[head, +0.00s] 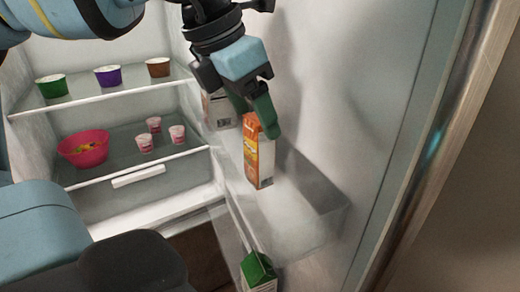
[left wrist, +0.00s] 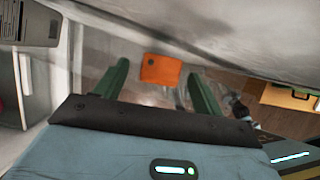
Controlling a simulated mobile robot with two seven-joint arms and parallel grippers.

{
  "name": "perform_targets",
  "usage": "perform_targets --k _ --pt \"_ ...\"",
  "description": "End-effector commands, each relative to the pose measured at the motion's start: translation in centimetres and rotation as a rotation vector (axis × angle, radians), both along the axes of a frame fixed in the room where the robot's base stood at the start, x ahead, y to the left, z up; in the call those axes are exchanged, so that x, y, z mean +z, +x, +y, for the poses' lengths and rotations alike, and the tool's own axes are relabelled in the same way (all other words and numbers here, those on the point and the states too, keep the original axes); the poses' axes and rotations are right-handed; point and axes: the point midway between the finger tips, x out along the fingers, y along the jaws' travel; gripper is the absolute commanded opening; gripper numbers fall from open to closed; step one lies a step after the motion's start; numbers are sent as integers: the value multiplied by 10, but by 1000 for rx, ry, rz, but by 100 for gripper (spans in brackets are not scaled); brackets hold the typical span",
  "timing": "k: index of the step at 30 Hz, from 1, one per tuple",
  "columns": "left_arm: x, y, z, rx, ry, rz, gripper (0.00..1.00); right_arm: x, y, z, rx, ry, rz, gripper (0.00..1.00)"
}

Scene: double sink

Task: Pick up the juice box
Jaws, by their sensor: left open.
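The juice box (head: 259,158) is an orange carton with white on its side. It stands in a clear door shelf (head: 305,207) of an open fridge. My left gripper (head: 258,118) is above it, pointing down, with its green fingers at the carton's top. In the left wrist view, the carton's orange top (left wrist: 161,69) shows between the two open green fingers (left wrist: 160,80), apart from both. The left gripper is open and holds nothing. My right gripper is not in either view.
A white carton (head: 218,108) stands behind the juice box in the door. A green-topped carton (head: 258,272) is lower down. Inside the fridge are a pink bowl (head: 84,150), small pink-and-white cups (head: 145,143) and several coloured tubs (head: 108,76). The fridge door wall is close on the right.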

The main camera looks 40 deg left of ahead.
Motion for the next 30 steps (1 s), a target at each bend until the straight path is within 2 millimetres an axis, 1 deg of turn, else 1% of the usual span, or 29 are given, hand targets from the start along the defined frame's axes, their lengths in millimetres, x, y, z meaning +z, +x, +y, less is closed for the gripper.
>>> perform_targets --k 5,12,15,18,27,30 --pt "-3 1 -1 0 -1 0 69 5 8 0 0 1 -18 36" --pt "-26 10 -3 -2 -1 2 69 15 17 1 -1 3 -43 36" --pt "-38 15 -4 0 -1 1 69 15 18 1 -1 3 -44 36" --pt "-45 18 -5 1 -1 0 69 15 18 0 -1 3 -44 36" --pt "-49 20 -6 1 -2 -2 69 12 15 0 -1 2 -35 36" --pt "-48 19 -5 1 -2 -2 56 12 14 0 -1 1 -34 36"
